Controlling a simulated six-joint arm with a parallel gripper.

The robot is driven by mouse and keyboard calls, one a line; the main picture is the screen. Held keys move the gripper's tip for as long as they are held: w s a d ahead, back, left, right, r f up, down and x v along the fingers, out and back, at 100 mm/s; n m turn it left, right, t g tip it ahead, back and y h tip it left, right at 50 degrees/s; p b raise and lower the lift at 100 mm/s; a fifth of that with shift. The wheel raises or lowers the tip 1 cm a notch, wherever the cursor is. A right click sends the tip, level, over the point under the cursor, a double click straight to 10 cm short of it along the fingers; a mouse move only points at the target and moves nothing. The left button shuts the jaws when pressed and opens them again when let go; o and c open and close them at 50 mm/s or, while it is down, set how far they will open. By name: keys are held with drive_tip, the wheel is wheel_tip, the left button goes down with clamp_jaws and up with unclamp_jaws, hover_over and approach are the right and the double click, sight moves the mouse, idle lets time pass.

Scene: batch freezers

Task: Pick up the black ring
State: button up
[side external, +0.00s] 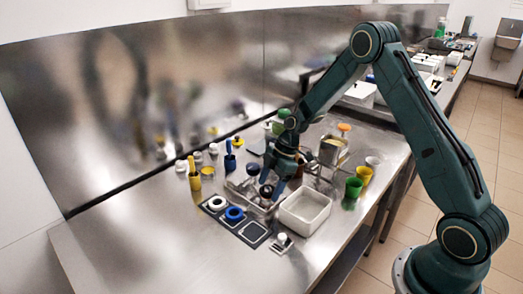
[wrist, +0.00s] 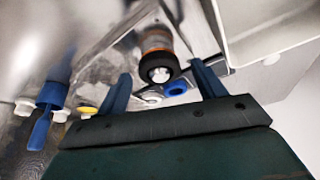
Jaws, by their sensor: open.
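What looks like the black ring (wrist: 158,74) shows in the wrist view as a dark band around a white centre, at the end of a brownish cylinder with an orange edge. It lies in the gap between the fingers of my gripper (wrist: 160,68). The fingers are apart, and I see no contact with it. In the side view my gripper (side external: 271,188) points down over the metal tray area, with a small dark round thing (side external: 265,191) by its fingertips. A blue ring (side external: 234,213) and a white ring (side external: 217,202) sit on a dark strip of square pads.
A white bin (side external: 305,211) stands just right of my gripper. Green (side external: 353,187) and yellow (side external: 363,174) cups are further right. A yellow holder (side external: 194,177) and a blue-handled tool (side external: 230,158) stand left. The bench's front left is clear; a steel wall backs it.

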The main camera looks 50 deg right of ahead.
drive_tip(key=c, duration=1.1)
drive_tip(key=shift+o, duration=0.2)
drive_tip(key=shift+r, duration=0.15)
wheel_tip(320, 180, up, 20)
idle(0.5)
